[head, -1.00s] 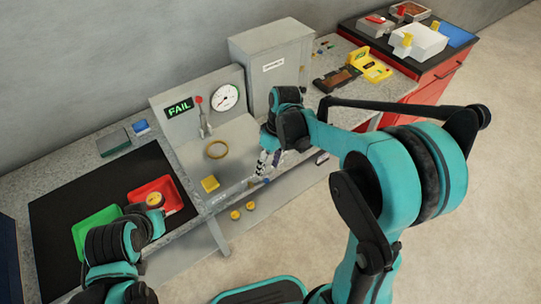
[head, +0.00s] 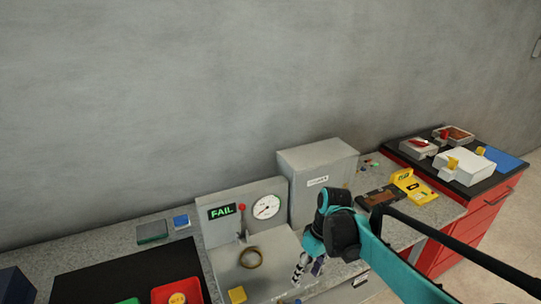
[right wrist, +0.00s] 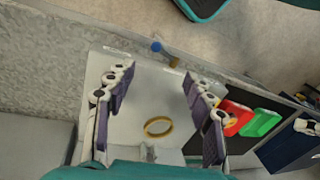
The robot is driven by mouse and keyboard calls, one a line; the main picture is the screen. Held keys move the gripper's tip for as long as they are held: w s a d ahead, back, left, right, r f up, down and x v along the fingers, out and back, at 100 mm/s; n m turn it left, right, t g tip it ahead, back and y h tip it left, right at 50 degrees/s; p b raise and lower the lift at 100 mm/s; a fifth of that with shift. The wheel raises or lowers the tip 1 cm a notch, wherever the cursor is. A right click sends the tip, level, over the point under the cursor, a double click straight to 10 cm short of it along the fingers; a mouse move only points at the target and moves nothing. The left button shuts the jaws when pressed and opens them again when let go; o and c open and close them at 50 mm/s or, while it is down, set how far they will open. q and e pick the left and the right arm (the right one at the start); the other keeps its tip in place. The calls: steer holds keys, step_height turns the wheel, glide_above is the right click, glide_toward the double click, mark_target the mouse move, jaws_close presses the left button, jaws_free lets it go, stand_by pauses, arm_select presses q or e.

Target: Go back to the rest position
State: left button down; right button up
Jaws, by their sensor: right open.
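My right gripper (head: 309,267) is open and empty, in front of the test stand (head: 222,226) with the FAIL display and round gauge. In the right wrist view, the spread fingers of my right gripper (right wrist: 158,75) frame the stand's pale base. A brass ring (head: 251,257) lies on that base and shows between the fingers in the wrist view (right wrist: 158,127). My left gripper is outside the head view. A small white-and-dark shape at the wrist view's right edge looks like my left gripper (right wrist: 305,127); its jaw state is unclear.
A grey cabinet (head: 318,185) stands right of the test stand. A red tray (head: 178,290) sits on a black mat (head: 95,284) at left. A red cabinet (head: 470,235) is at far right.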

steer(key=s+d+r+m+t+h, duration=0.2)
steer(key=s+m+t, duration=0.4)
steer(key=s, duration=0.6)
steer(key=shift+s+d+r+t, duration=0.25)
steer(key=shift+d+t, duration=0.35)
steer(key=shift+t, duration=0.3)
